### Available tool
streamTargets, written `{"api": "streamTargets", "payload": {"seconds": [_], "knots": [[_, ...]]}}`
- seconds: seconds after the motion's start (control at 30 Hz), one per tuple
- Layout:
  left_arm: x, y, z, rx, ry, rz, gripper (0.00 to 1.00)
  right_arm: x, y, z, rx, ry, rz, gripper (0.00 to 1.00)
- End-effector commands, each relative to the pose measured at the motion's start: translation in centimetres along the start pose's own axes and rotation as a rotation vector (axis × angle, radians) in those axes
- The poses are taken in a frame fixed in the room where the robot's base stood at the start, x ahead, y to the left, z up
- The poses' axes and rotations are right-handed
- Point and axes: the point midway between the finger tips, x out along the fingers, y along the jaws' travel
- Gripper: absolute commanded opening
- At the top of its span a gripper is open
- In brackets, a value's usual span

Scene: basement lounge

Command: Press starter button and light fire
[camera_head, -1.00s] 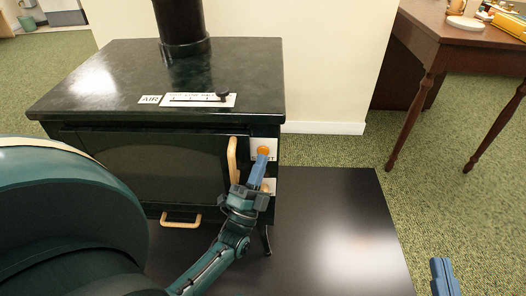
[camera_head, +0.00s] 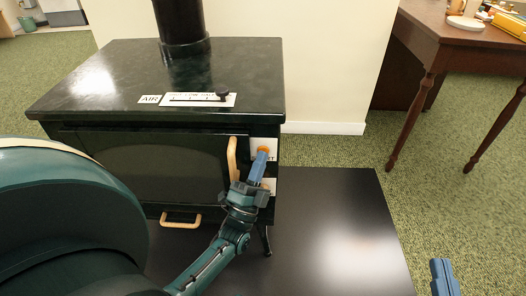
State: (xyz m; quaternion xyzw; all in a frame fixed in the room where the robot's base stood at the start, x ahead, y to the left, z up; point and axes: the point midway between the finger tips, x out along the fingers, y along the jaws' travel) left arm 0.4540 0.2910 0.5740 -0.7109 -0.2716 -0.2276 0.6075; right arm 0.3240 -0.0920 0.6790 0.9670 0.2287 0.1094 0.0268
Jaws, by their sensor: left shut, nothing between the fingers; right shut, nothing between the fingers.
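A dark green stove (camera_head: 110,70) stands at the left with a flue pipe on top. On the right of its front is a white panel with an orange round starter button (camera_head: 263,150); a label beside it is partly hidden. My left gripper (camera_head: 262,158) is shut and empty, its blue fingertips at the button's lower edge and covering part of it. I cannot tell whether they touch it. A second orange knob (camera_head: 267,183) on a white plate lies lower, partly behind the gripper. My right gripper (camera_head: 441,268) shows only its blue fingers at the bottom right, shut and away from the stove.
The stove's wooden door handle (camera_head: 232,159) is just left of my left gripper. A lower handle (camera_head: 181,219) and an AIR slider (camera_head: 200,99) are also on the stove. A black floor plate (camera_head: 340,230) lies beneath. A wooden table (camera_head: 440,38) stands at the right.

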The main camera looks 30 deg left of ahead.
Motion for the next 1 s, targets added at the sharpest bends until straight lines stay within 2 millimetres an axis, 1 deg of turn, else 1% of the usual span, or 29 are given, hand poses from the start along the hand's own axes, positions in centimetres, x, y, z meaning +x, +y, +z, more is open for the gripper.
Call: {"api": "streamTargets", "payload": {"seconds": [0.47,0.77,1.0], "knots": [[0.1,0.0,0.1,0.001,0.0,0.0,0.0,0.0,0.0,0.0,0.0,0.0,0.0,0.0],[-0.8,-0.7,-0.6,0.0,-0.001,0.0,0.0,0.1,0.1,-0.8,0.0,0.0,0.0,0.0],[-1.0,-0.7,-0.7,0.001,0.0,0.0,0.0,0.1,0.1,-0.7,0.0,0.001,0.0,0.0]]}}
